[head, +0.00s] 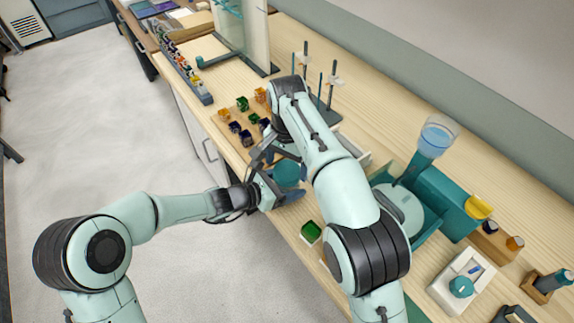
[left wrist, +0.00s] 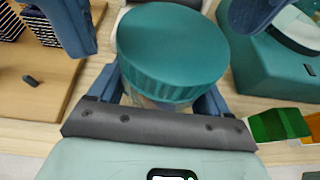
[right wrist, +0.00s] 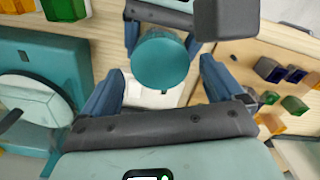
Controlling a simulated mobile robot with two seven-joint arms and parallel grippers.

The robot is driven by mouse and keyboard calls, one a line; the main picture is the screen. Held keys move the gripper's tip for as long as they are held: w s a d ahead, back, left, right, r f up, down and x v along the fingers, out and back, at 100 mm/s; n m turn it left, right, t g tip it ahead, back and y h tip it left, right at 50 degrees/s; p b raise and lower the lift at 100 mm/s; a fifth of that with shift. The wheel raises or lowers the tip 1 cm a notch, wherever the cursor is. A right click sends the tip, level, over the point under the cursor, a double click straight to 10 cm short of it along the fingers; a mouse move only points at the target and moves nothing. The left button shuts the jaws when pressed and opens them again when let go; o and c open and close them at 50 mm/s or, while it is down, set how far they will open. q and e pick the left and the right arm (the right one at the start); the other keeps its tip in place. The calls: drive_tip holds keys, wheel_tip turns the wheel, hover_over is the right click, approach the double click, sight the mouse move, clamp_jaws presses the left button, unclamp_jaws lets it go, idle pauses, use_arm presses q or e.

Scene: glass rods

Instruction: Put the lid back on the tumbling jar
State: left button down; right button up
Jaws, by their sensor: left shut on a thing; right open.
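The jar (left wrist: 150,101) has a clear body, mostly hidden under its round teal lid (left wrist: 172,45). The lid sits level on top of the jar; whether it is screwed tight I cannot tell. The lid also shows in the head view (head: 287,173) and in the right wrist view (right wrist: 160,60). My left gripper (left wrist: 163,92) is shut on the jar body below the lid. My right gripper (right wrist: 161,78) is open, its fingers on either side of the lid and apart from it. In the head view, my right gripper (head: 278,168) is partly hidden by its own arm.
A teal machine with a round pale disc (head: 403,208) stands to the right. A green block (head: 311,233) lies near the front edge. Several coloured blocks (head: 242,104) sit on a wooden board at the left. Rod stands (head: 318,100) are behind.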

drive_tip(key=shift+f, duration=0.85)
drive_tip(key=c, duration=1.1)
drive_tip(key=shift+m, duration=0.9)
drive_tip(key=o, duration=1.2)
drive_tip(key=shift+r, duration=3.8)
